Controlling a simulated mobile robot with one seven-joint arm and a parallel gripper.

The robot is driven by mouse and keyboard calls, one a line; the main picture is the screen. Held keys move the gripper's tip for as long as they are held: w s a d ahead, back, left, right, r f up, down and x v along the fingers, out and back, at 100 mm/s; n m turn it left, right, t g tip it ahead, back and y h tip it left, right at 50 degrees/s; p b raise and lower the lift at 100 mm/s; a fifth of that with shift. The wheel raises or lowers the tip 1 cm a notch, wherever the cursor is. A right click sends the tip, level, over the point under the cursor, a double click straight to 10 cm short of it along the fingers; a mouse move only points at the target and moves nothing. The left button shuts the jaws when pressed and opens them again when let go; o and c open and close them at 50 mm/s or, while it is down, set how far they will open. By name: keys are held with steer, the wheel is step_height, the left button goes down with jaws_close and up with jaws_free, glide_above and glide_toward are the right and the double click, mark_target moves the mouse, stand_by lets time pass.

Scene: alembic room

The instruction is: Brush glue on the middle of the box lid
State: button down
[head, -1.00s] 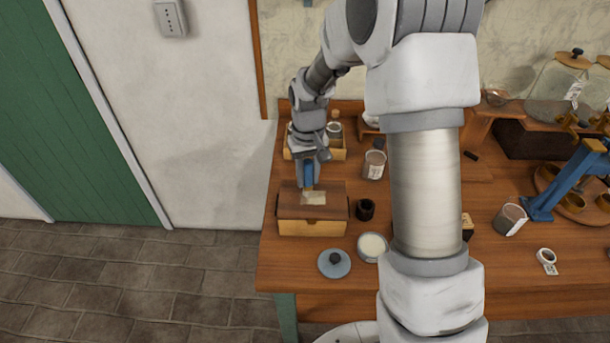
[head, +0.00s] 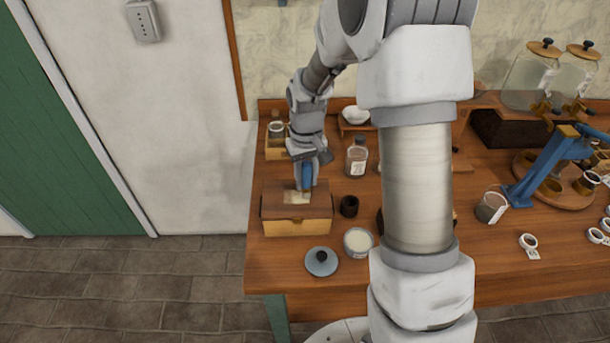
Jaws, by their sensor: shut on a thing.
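The wooden box (head: 298,227) stands near the left front of the table, with its brown lid (head: 275,207) on top. A pale patch (head: 296,197) shows on the middle of the lid. My gripper (head: 307,178) is over the back of the lid, pointing down and shut on a blue-handled brush (head: 307,173). The brush's lower end is at the pale patch; I cannot tell whether it touches. An open round pot with pale contents (head: 358,241) stands right of the box. A blue-grey pot lid with a dark knob (head: 321,262) lies in front of it.
A small dark jar (head: 349,206) stands close to the box's right side. A labelled bottle (head: 356,157) is behind it. A wooden holder (head: 274,150) stands behind my gripper. My arm hides the table's middle. A blue stand (head: 545,172) is at right.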

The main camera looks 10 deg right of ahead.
steer(key=shift+s+a, duration=0.2)
steer(key=shift+s, duration=0.2)
steer(key=shift+w+a+f, duration=0.1)
steer(key=shift+w+a, duration=0.1)
steer(key=shift+a, duration=0.95)
steer(key=shift+w+a, duration=0.2)
steer(key=shift+a, duration=0.9)
steer(key=shift+d, duration=0.1)
steer(key=shift+s+d, duration=0.2)
steer(key=shift+d, duration=0.95)
steer(key=shift+s+d, duration=0.2)
steer(key=shift+d, duration=0.9)
steer(key=shift+w+a, duration=0.25)
steer(key=shift+a, duration=0.95)
steer(key=shift+w+a, duration=0.25)
steer(key=shift+a, duration=0.9)
steer(key=shift+w, duration=0.1)
steer(key=shift+w+d, duration=0.15)
steer(key=shift+w, duration=0.55)
steer(key=shift+r, duration=0.2)
